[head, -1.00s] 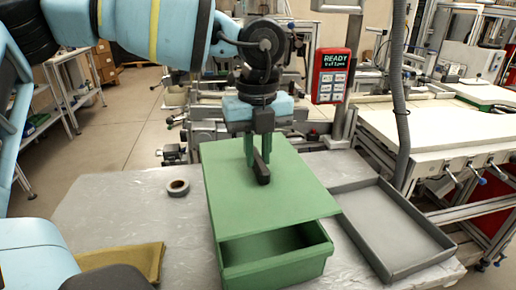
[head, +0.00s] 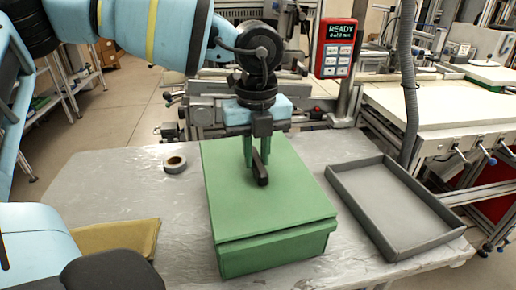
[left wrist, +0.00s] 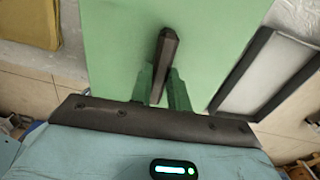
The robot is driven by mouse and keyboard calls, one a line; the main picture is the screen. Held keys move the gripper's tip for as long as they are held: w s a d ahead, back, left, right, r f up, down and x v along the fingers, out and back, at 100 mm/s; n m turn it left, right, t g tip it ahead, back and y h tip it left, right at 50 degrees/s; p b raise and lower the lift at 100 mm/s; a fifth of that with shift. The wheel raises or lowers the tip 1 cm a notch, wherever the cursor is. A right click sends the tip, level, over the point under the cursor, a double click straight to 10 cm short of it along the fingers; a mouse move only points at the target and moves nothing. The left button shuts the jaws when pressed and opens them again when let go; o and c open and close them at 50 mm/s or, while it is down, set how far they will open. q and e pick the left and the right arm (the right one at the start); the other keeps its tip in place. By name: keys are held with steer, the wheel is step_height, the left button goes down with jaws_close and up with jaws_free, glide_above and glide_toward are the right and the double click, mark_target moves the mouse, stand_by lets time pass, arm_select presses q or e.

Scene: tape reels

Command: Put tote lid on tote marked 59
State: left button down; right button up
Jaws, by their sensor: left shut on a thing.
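The green tote lid (head: 295,195) lies over the green tote (head: 270,257), covering its top opening. The tote's front wall shows below the lid's front edge; I cannot tell whether the lid is fully seated. No number is readable on the tote. My left gripper (head: 256,166) points down and is shut on the lid's dark bar handle (head: 262,174). In the left wrist view the gripper's green fingers (left wrist: 160,88) are at the handle (left wrist: 164,62), with the lid (left wrist: 110,50) behind. My right gripper is not in view.
An empty grey tray (head: 345,188) lies right of the tote. A roll of tape (head: 175,164) is on the left of the grey table (head: 110,185). A yellowish flat item (head: 120,238) lies at the front left. A red panel reading READY (head: 334,48) stands behind.

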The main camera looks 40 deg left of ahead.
mark_target(257, 159)
arm_select(q)
steer(key=c, duration=1.3)
jaws_free()
steer(key=shift+o, duration=0.2)
steer(key=shift+r, duration=3.9)
steer(key=shift+f, duration=0.1)
